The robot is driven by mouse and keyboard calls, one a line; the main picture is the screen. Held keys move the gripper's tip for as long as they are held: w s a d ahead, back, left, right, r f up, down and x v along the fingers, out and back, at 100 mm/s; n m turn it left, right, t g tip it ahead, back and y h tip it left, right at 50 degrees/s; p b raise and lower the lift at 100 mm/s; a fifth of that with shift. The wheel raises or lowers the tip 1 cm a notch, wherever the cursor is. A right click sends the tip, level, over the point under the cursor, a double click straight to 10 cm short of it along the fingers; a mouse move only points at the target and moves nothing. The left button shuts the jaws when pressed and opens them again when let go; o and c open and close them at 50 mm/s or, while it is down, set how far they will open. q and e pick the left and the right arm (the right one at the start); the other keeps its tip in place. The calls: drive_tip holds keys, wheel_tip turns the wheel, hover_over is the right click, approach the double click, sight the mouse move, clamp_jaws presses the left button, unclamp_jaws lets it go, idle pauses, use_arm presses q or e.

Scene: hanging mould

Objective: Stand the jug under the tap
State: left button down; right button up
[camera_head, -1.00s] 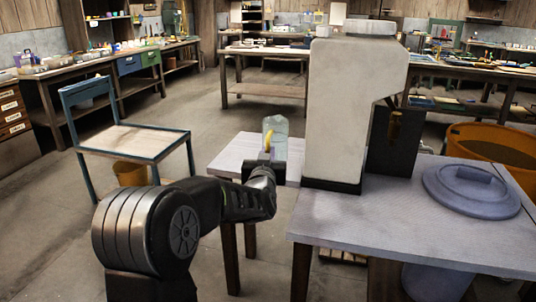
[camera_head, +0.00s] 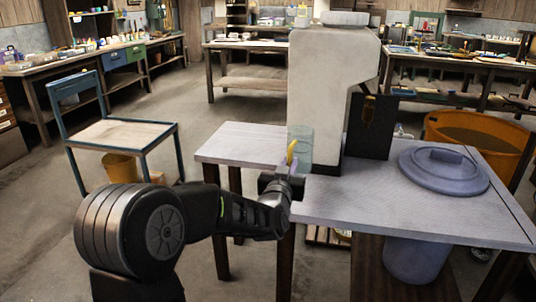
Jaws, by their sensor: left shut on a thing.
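The jug (camera_head: 305,148) is a clear, pale-green vessel. It shows upright at the left edge of the tall whitish dispenser (camera_head: 325,85), overlapping it in the picture. My left gripper (camera_head: 291,166) is shut on the jug from the near side, with a yellow part showing at the grip, perhaps the jug's handle. I cannot tell whether the jug's base touches the grey table. The tap (camera_head: 369,112) looks like a small brownish part against a dark panel on the dispenser's right side, clear of the jug. My right gripper is not in view.
A blue-grey round lid (camera_head: 443,168) lies on the right of the grey table (camera_head: 420,216). An orange tub (camera_head: 478,133) stands behind it. A chair (camera_head: 125,133) stands to the left. Bare tabletop lies in front of the dispenser.

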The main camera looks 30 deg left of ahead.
use_arm(q)
drive_tip(key=s+d+f+m+h, duration=0.2)
drive_tip(key=d+h, duration=0.1)
drive_tip(key=d, duration=0.7)
drive_tip(key=s+d+f+m+h, duration=0.2)
drive_tip(key=s+d+h, duration=0.1)
drive_tip(key=d, duration=0.7)
drive_tip(key=s+d+f+m+h, duration=0.2)
drive_tip(key=d+h, duration=0.3)
drive_tip(key=d, duration=0.6)
drive_tip(key=shift+s+f+m, duration=0.2)
drive_tip(key=shift+f+m, duration=0.4)
drive_tip(key=shift+d, duration=0.1)
